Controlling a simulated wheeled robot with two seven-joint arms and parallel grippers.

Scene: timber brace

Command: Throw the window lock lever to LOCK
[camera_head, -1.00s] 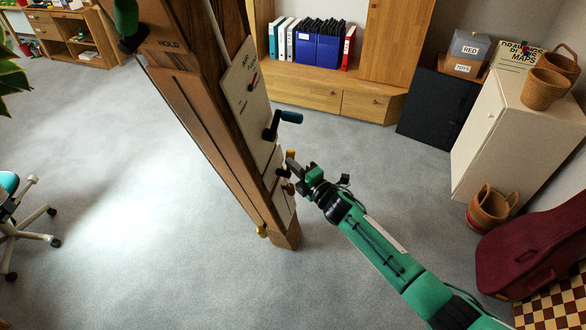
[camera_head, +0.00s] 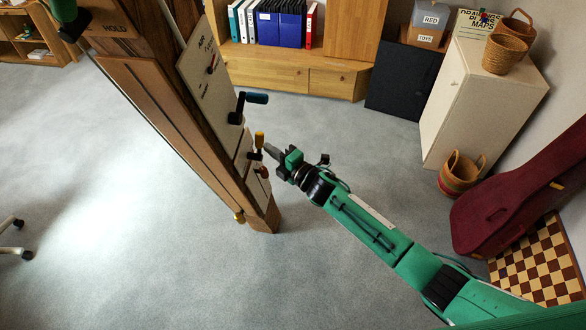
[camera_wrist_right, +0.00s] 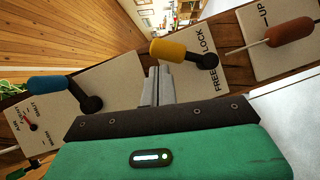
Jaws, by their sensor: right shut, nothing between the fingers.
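The window lock lever has a yellow handle (camera_head: 260,139); it also shows in the right wrist view (camera_wrist_right: 170,50). Its dark arm pivots on a pale plate marked FREE and LOCK (camera_wrist_right: 203,72) on the side of the timber post (camera_head: 190,150). In the wrist view the handle points left from the pivot, and I cannot tell which mark it is set to. My right gripper (camera_head: 270,151) is shut and empty beside the lever. In the wrist view its fingertips (camera_wrist_right: 158,74) lie just below the yellow handle; contact cannot be told. My left gripper is not in view.
A blue-handled crank (camera_head: 254,99) sits above the lever on the post, and an orange-brown handle (camera_wrist_right: 290,31) by an UP mark sits beyond it. A green handle (camera_head: 64,12) is near HOLD. The grey carpet (camera_head: 330,140) right of the post is open.

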